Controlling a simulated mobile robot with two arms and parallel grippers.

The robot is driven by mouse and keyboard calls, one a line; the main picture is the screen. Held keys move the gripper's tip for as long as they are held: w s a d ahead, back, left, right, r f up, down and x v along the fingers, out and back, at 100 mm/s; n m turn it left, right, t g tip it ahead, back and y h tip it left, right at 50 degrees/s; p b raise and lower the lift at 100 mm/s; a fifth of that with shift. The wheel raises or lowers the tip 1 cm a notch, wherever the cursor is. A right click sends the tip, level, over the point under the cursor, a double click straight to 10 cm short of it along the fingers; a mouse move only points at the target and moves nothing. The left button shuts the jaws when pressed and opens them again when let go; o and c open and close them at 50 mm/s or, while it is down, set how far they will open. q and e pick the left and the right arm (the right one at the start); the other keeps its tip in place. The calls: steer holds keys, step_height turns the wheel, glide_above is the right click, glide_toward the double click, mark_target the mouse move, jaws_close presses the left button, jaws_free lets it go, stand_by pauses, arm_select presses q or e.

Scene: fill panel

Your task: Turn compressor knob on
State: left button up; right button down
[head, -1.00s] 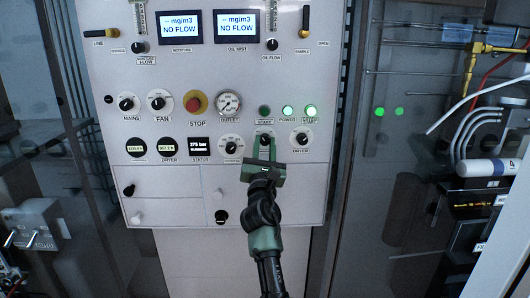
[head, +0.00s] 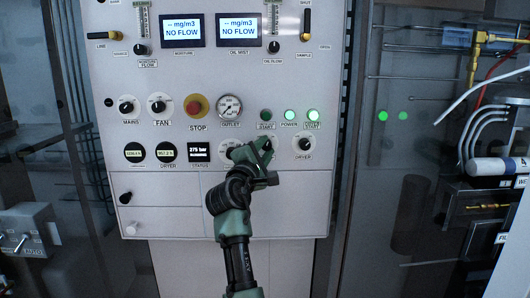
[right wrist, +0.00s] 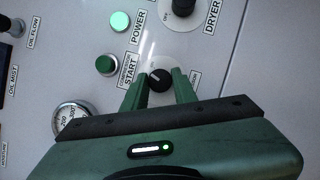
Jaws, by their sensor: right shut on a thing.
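The compressor knob (right wrist: 159,79) is a small black knob on a white round plate, beside a label that reads COMPRESSOR START. In the right wrist view my right gripper (right wrist: 160,88) has one green finger on each side of it and is shut on it. In the head view my right gripper (head: 252,148) reaches up to the panel from below, rolled over sideways, and covers the knob. How far the knob is turned is hard to tell. My left gripper is not in view.
The white panel (head: 165,205) has a dryer knob (head: 304,144) just right of my gripper. Above are a dark green start button (head: 266,115) and two lit green lights (head: 290,115). A red stop button (head: 196,105) and an outlet gauge (head: 229,106) are to the left.

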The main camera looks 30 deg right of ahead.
steer(key=m+g, duration=0.1)
steer(key=m, duration=0.1)
steer(key=m+y+p, duration=0.1)
steer(key=m, duration=0.1)
steer(key=shift+r+m+g, duration=0.1)
steer(key=shift+m+g, duration=0.3)
stand_by(0.4)
steer(key=c, duration=1.1)
jaws_free()
steer(key=shift+a, duration=0.1)
steer(key=b+v, duration=0.2)
steer(key=v, duration=0.5)
steer(key=shift+s+a, duration=0.2)
steer(key=shift+a, duration=0.1)
